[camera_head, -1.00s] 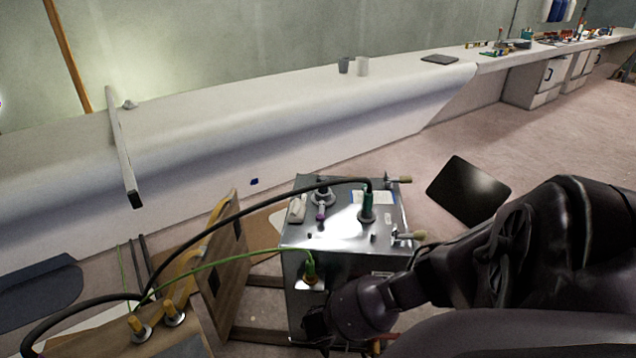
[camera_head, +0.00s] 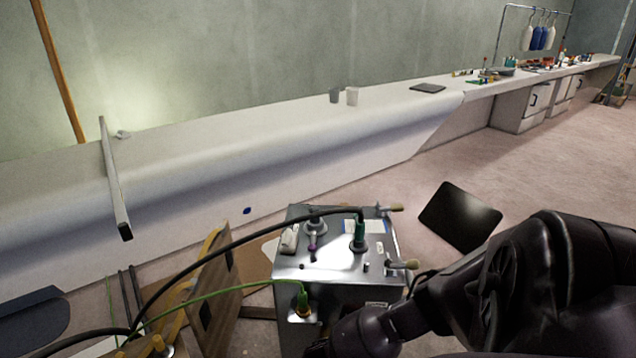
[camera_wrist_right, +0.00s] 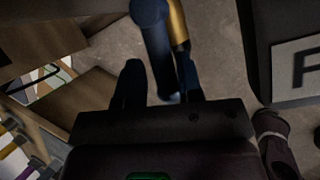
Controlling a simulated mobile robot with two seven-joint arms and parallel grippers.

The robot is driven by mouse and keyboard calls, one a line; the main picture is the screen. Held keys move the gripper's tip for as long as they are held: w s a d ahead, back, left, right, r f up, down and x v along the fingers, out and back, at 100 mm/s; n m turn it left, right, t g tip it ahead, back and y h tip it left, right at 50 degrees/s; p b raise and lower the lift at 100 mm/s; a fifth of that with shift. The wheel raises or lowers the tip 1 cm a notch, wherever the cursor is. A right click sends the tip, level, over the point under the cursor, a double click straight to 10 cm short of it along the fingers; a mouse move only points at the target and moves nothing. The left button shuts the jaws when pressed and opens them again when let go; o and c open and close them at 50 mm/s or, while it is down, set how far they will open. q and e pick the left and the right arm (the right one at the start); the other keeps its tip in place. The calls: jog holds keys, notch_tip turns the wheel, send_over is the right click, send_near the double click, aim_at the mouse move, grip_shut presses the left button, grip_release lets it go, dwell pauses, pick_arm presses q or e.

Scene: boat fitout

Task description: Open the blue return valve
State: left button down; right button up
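In the right wrist view a dark blue rounded handle (camera_wrist_right: 155,45) with a brass-coloured piece (camera_wrist_right: 178,22) beside it runs between the two fingers of my right gripper (camera_wrist_right: 160,88). I take this to be the blue return valve. The fingers are apart. The handle lies close to the right finger, and a gap shows at the left finger; whether it touches is too dark to tell. In the head view my right arm reaches down in front of the metal cabinet (camera_head: 340,262), where its gripper and the blue valve are hidden. My left gripper is out of view.
Black and green hoses run from the cabinet to the lower left, near wooden panels (camera_head: 222,300). A long white bench lies behind.

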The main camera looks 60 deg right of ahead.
jog(key=shift+o, duration=1)
jog(key=shift+r, duration=0.1)
jog(key=shift+a+r, duration=0.1)
jog(key=shift+r, duration=0.1)
jog(key=v, duration=0.1)
jog(key=p+v, duration=0.2)
jog(key=v, duration=0.1)
jog(key=shift+w+r, duration=0.25)
jog(key=shift+w, duration=0.1)
pick_arm(q)
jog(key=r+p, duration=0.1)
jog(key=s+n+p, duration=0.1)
jog(key=p, duration=0.1)
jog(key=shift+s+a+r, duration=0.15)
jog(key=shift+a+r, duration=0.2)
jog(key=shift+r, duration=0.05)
pick_arm(e)
jog(key=s+v, duration=0.1)
jog(key=v, duration=0.5)
jog(key=shift+f, duration=0.2)
